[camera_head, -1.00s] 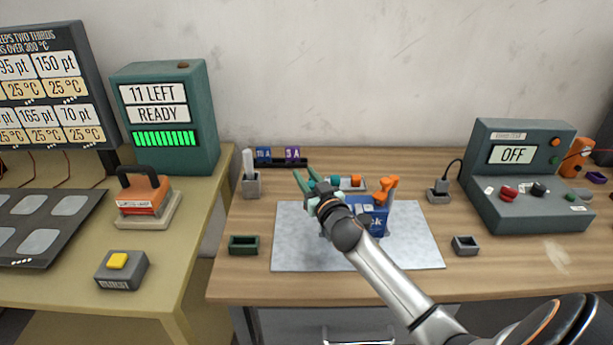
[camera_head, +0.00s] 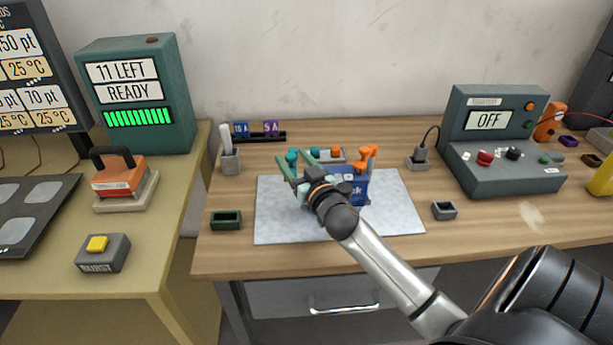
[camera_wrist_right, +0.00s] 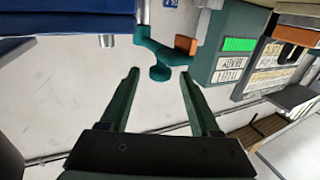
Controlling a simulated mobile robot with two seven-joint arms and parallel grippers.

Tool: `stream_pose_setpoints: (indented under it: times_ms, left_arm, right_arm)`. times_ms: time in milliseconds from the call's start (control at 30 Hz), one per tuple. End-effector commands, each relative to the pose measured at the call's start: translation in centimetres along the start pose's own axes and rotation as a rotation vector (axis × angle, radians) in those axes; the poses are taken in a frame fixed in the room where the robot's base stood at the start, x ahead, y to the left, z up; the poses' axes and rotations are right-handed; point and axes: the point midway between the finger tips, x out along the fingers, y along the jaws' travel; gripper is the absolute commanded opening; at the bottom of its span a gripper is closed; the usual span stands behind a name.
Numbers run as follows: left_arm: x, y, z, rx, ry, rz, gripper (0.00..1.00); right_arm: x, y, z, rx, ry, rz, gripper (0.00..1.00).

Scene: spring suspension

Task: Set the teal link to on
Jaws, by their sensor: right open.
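The teal link (camera_head: 292,155) shows in the head view at the left side of a blue block (camera_head: 352,187), partly hidden by my gripper. In the right wrist view the teal link (camera_wrist_right: 159,72) is a curved piece with a rounded end. That end sits just ahead of and between the tips of my right gripper (camera_wrist_right: 160,78), with gaps on both sides. My right gripper (camera_head: 294,160) is open and empty in the head view. Its hand and arm hide much of the block's left part. My left gripper is not in view.
An orange link (camera_head: 367,157) stands at the block's right. The block is on a grey mat (camera_head: 400,215). A green tray (camera_head: 226,221) and grey holder (camera_head: 444,210) flank the mat. A control box (camera_head: 500,150) reads OFF.

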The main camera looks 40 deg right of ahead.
Motion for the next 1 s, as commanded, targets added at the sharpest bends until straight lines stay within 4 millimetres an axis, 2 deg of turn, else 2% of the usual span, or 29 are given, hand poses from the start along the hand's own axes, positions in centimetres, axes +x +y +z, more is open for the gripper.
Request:
stream_pose_setpoints:
  times_ms: [33, 200, 400, 567, 833, 1000]
  left_arm:
    - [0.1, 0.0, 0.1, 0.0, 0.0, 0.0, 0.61]
    - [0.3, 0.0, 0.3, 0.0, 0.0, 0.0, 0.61]
    - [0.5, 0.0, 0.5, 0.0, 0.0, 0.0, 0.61]
    - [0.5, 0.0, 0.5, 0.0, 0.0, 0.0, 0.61]
    - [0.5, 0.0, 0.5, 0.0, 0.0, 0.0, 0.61]
    - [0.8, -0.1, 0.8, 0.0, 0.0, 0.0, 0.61]
  right_arm:
    - [-1.2, 0.0, 0.3, 0.002, -0.003, -0.001, 0.63]
    - [-4.3, 0.0, 0.2, 0.001, -0.001, -0.001, 0.63]
    - [-6.7, 0.0, 0.1, 0.001, 0.0, 0.0, 0.63]
    - [-7.4, 0.0, 0.0, 0.001, 0.0, -0.001, 0.63]
    - [-7.5, 0.0, 0.0, 0.0, 0.0, 0.0, 0.63]
    - [-6.8, -0.6, 0.8, -0.049, -0.019, 0.013, 0.44]
